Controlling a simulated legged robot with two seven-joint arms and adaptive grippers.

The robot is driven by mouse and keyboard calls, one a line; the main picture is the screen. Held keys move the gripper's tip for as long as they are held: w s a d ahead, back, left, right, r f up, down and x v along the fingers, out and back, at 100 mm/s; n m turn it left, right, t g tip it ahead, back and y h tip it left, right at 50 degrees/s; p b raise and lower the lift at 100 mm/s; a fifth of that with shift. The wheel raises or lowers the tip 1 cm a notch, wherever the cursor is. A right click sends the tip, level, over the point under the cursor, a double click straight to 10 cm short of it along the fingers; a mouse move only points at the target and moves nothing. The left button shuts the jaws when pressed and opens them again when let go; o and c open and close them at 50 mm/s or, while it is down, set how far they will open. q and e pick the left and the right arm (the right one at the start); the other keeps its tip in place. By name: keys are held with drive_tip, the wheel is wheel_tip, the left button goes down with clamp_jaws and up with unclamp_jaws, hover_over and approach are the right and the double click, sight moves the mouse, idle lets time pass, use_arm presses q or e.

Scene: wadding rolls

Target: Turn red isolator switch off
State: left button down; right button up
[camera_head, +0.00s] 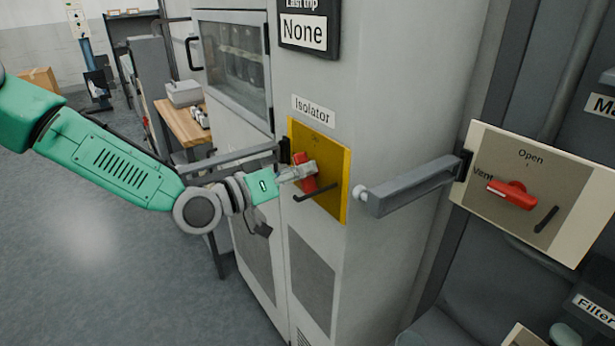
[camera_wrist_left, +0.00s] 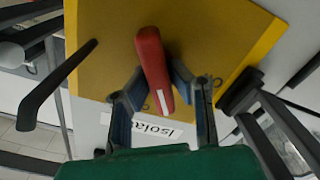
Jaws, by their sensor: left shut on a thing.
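The red isolator switch (camera_head: 300,159) sits on a yellow plate (camera_head: 336,165) under the "Isolator" label (camera_head: 314,109) on the grey cabinet. Its handle stands roughly upright, slightly tilted. My left gripper (camera_head: 306,172) is at the switch, its fingers around the handle. In the left wrist view the red handle (camera_wrist_left: 152,60) lies between the two fingers (camera_wrist_left: 156,82), and its white stripe points toward the label. A black bar handle (camera_head: 316,192) is on the lower part of the plate; its marking is hard to read. My right gripper is not in view.
A grey bar (camera_head: 415,185) juts out right of the yellow plate. Another panel (camera_head: 545,165) with a red vent switch (camera_head: 512,194) marked "Open" stands at right. A wooden table (camera_head: 187,128) is behind my left arm.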

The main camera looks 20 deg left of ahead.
use_arm(q)
drive_tip(key=n+b, duration=0.1)
drive_tip(key=n, duration=0.2)
drive_tip(key=f+n+b, duration=0.1)
drive_tip(key=n+b, duration=0.1)
drive_tip(key=n, duration=0.1)
drive_tip(key=shift+a+f+b, duration=0.15)
drive_tip(key=shift+a+b, duration=0.05)
drive_tip(key=shift+b, duration=0.1)
drive_tip(key=n+b, duration=0.3)
drive_tip(key=n, duration=0.2)
drive_tip(key=shift+f, duration=0.15)
drive_tip(key=shift+n, duration=0.3)
drive_tip(key=c, duration=1.5)
unclamp_jaws()
drive_tip(key=v, duration=1.2)
drive_tip(key=shift+a, duration=0.3)
drive_tip(key=shift+a, duration=0.2)
